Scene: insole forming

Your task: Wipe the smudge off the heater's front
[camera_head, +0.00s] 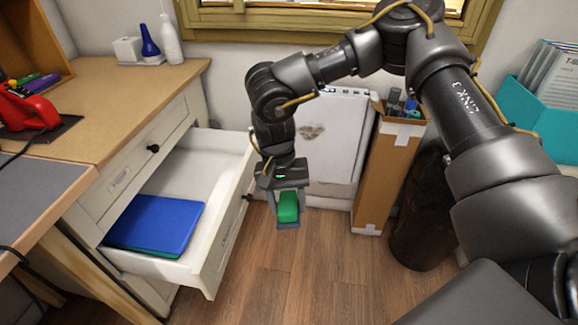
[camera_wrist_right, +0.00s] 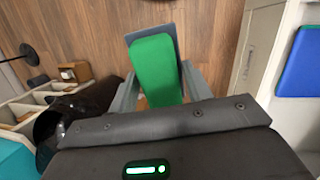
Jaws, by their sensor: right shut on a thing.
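The white heater (camera_head: 338,140) stands against the wall under the window, partly hidden behind my right arm. A brown smudge (camera_head: 311,132) shows on the upper left of its front. My right gripper (camera_head: 288,215) is shut on a green block (camera_head: 288,206), which looks like a sponge or cloth pad. It hangs above the floor, in front of the heater's lower left, apart from the smudge. The green block also shows between the fingers in the right wrist view (camera_wrist_right: 157,70). My left gripper is not in view.
An open drawer (camera_head: 234,210) holding blue folders (camera_head: 158,224) juts out left of my right gripper. A tall cardboard box (camera_head: 379,175) with rolled items stands right of the heater, beside a dark cylinder (camera_head: 425,215). The wooden floor (camera_head: 300,285) in front is clear.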

